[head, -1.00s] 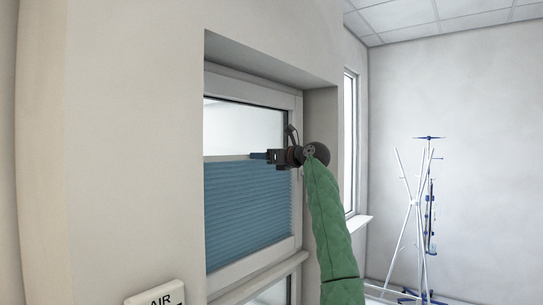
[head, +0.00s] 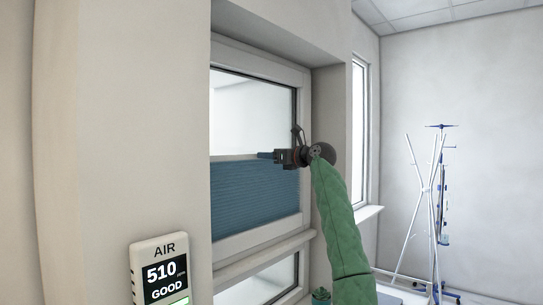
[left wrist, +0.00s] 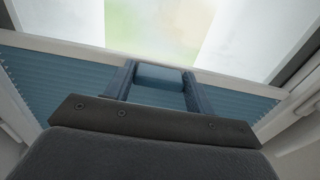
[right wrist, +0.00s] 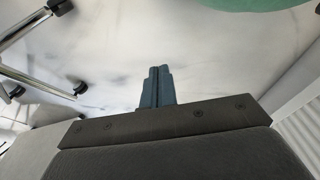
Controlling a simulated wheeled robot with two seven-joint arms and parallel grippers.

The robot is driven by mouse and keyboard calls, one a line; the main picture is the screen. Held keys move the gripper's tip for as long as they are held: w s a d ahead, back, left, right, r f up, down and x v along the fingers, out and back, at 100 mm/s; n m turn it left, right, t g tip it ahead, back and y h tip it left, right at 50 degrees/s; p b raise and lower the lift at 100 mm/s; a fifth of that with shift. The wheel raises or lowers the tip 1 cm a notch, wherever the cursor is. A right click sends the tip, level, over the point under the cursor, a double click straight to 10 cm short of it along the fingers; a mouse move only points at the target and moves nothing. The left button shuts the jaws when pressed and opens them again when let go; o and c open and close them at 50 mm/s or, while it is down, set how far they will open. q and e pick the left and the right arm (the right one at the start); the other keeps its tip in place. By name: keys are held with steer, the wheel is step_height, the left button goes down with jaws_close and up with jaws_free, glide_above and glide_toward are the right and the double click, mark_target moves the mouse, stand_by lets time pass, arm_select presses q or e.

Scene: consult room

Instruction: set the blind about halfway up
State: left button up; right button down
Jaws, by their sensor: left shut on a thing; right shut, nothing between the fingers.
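The blue pleated blind (head: 250,194) covers the lower part of the window pane, from its pale top rail (head: 226,159) at about mid-height down to the bottom of the frame. The glass above is bare. My left gripper (head: 268,156) is at the top rail, towards its right end. In the left wrist view, its fingers (left wrist: 158,88) are shut on the blind's blue handle (left wrist: 158,75), which sits between them at the rail. My right gripper (right wrist: 157,88) shows only in the right wrist view, shut and empty above a pale floor.
An air monitor (head: 160,268) hangs on the wall at the lower left. A coat stand (head: 425,200) stands at the right. In the right wrist view, chrome chair legs (right wrist: 50,50) are at the left.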

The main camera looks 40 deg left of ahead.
arm_select(q)
steer(key=shift+f, duration=0.5)
arm_select(e)
steer(key=shift+w+a+r, duration=0.15)
steer(key=shift+r, duration=0.3)
steer(key=shift+w+a+r, duration=0.1)
steer(key=shift+a+r, duration=0.05)
steer(key=shift+r, duration=0.3)
arm_select(q)
steer(key=o, duration=1.4)
steer(key=shift+b, duration=0.3)
arm_select(e)
steer(key=shift+f, duration=0.1)
arm_select(q)
steer(key=d+b, duration=0.3)
steer(key=d, duration=0.4)
steer(key=shift+s+d, duration=0.25)
steer(key=shift+d, duration=0.15)
arm_select(e)
step_height(320, 180, up, 10)
steer(key=w+a, duration=0.2)
steer(key=shift+w+r, duration=0.15)
steer(key=shift+r, duration=0.1)
steer(key=shift+a, duration=0.15)
